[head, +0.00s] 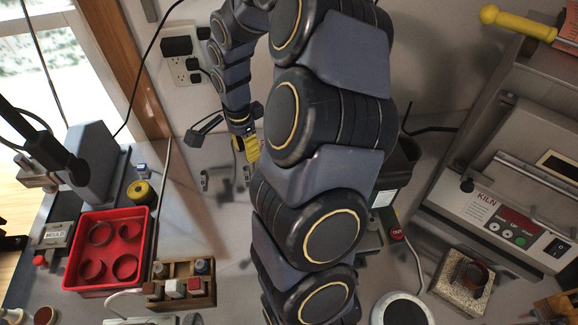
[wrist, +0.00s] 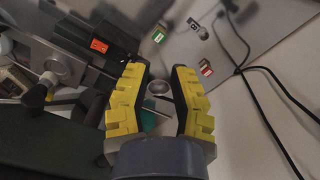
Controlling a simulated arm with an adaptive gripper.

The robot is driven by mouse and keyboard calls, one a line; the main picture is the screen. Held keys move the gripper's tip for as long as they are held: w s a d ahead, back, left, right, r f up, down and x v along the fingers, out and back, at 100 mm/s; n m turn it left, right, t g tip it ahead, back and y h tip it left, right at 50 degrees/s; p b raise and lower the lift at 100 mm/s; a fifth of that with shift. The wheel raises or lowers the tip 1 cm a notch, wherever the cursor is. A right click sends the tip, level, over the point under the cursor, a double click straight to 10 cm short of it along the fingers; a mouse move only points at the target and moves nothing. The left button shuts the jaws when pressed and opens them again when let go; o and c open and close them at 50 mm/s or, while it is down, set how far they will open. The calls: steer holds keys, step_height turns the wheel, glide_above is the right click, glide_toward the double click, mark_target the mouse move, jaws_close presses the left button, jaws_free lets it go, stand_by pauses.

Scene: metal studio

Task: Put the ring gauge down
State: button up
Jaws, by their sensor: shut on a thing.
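My gripper (head: 246,148), with yellow fingers, hangs low near the back wall in the head view. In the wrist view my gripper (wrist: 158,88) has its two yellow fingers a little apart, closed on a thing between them. A small silvery round piece (wrist: 158,88) shows between the fingertips; it may be the ring gauge, but most of it is hidden and its shape is unclear. In the head view the held thing is too small to make out. I cannot tell whether it touches a surface.
A red tray (head: 74,251) with several dark rings stands at the left. A wooden rack (head: 182,302) with small blocks is near the front. Black cables (wrist: 268,90) cross the wrist view's right.

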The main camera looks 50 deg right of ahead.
steer(key=s+d+f+m, duration=0.4)
steer(key=s+f+m, duration=0.3)
steer(key=m, duration=0.8)
steer(key=w+d+f, duration=0.2)
steer(key=d+f, duration=0.1)
steer(key=w+d+f, duration=0.3)
steer(key=d, duration=0.1)
steer(key=w+d+f, duration=0.2)
steer(key=w+d, duration=0.1)
steer(key=shift+d+f, duration=0.2)
steer(key=shift+f, duration=0.2)
steer(key=shift+w+d+f, duration=0.1)
steer(key=shift+w+f, duration=0.05)
steer(key=shift+f, duration=1.65)
steer(key=o, duration=0.8)
steer(key=shift+f, duration=0.1)
